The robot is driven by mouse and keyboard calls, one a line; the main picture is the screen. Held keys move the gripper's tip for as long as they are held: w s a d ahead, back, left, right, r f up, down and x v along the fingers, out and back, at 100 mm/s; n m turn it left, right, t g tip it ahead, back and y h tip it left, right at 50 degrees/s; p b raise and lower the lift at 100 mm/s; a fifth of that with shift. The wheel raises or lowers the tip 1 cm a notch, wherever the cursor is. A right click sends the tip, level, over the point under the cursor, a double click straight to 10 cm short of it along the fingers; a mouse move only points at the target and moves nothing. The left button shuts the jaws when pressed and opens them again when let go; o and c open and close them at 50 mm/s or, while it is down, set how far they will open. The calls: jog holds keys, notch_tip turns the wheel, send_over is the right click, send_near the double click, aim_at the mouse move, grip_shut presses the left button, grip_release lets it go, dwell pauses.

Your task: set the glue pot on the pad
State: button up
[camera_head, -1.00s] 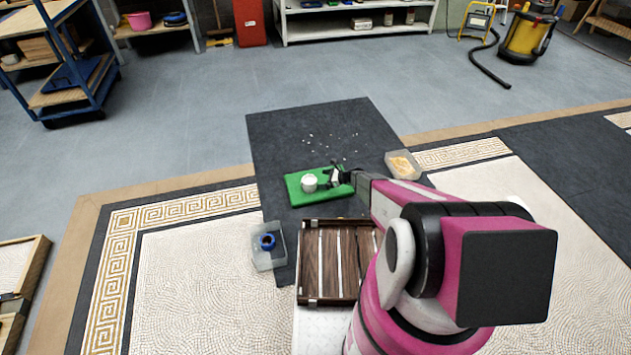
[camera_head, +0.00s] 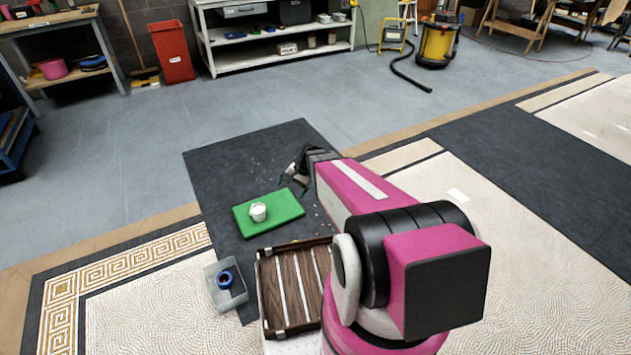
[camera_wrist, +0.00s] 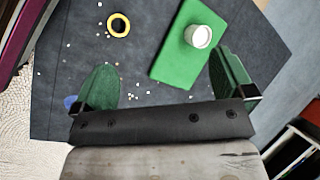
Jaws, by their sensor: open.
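The glue pot (camera_head: 258,212), a small white cup, stands upright on the green pad (camera_head: 283,209), towards its left part. In the wrist view the pot (camera_wrist: 199,36) sits on the pad (camera_wrist: 176,68) near its upper right, with nothing touching it. My gripper (camera_head: 293,172) is open and empty, off the pad beyond its far right edge and apart from the pot. In the wrist view its two green-padded fingers (camera_wrist: 165,82) are spread wide.
A dark wooden slatted crate (camera_head: 290,285) stands before the pad. A clear bin (camera_head: 226,285) with a blue ring is left of it. A yellow ring (camera_wrist: 118,25) and scattered chips lie on the dark mat (camera_head: 222,165). The mat's far part is clear.

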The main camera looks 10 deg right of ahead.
jog(key=s+d+r+n+h, duration=0.2)
jog(key=s+d+r+n, duration=0.1)
jog(key=s+r, duration=0.3)
jog(key=s+d+r+n+h, duration=0.3)
jog(key=s+r, duration=0.3)
jog(key=r, duration=0.2)
jog(key=shift+s+d+h, duration=0.3)
jog(key=shift+s+d, duration=0.1)
jog(key=shift+d, duration=0.25)
